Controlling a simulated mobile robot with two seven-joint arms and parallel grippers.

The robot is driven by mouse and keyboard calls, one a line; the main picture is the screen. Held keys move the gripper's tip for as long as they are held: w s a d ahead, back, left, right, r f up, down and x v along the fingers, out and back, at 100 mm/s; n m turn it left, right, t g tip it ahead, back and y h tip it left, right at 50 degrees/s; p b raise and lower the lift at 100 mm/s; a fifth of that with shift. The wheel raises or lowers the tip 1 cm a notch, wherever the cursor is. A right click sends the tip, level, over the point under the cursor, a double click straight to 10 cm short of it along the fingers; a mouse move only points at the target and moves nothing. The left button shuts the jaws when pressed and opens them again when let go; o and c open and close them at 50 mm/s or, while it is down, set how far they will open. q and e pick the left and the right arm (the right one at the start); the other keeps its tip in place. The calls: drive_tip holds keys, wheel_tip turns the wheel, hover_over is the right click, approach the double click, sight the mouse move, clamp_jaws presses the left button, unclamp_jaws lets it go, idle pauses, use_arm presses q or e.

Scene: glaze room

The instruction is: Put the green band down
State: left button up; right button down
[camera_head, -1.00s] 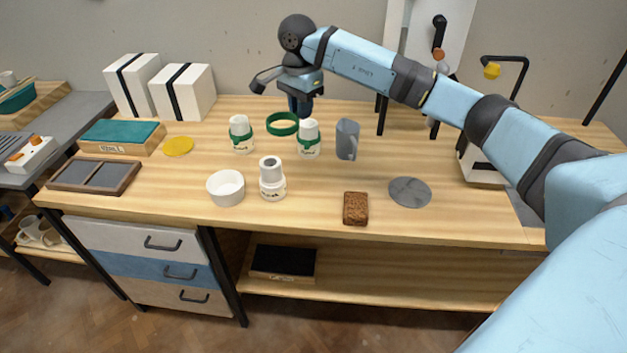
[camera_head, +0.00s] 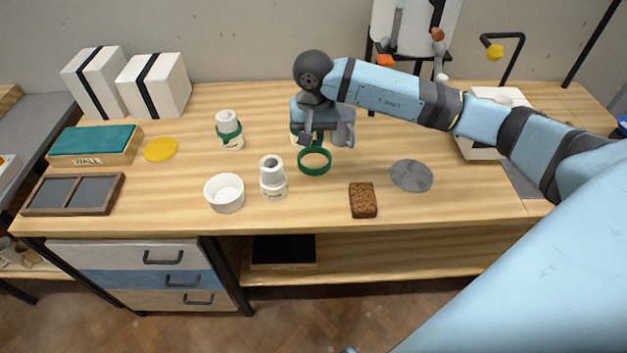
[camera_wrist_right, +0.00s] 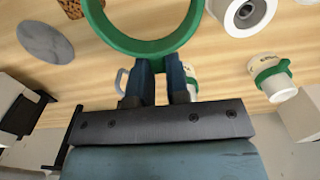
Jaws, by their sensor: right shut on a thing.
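The green band (camera_head: 314,173) is a ring held roughly flat by my right gripper (camera_head: 309,144), over the table right of the plain white jar (camera_head: 273,182). In the right wrist view the band (camera_wrist_right: 150,48) fills the top, with its edge between the fingertips of the right gripper (camera_wrist_right: 157,66). I cannot tell whether the band touches the wood. A white jar with its own green band (camera_head: 230,136) stands further left. A second banded jar is mostly hidden behind the gripper. My left gripper is out of view.
The table (camera_head: 320,209) is bare around the band. A white bowl (camera_head: 224,194), a brown sponge-like block (camera_head: 363,200) and a grey disc (camera_head: 411,176) lie nearby. A grey mug (camera_head: 346,128) stands close behind the gripper. A yellow disc (camera_head: 160,149) lies at left.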

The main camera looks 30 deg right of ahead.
sight(313, 186)
wheel_tip(313, 186, down, 14)
drive_tip(key=shift+w+f, duration=0.1)
drive_tip(key=shift+f, duration=0.15)
idle(0.3)
drive_tip(key=shift+f, duration=0.25)
drive_tip(key=c, duration=1.1)
unclamp_jaws()
drive_tip(key=shift+r, duration=0.1)
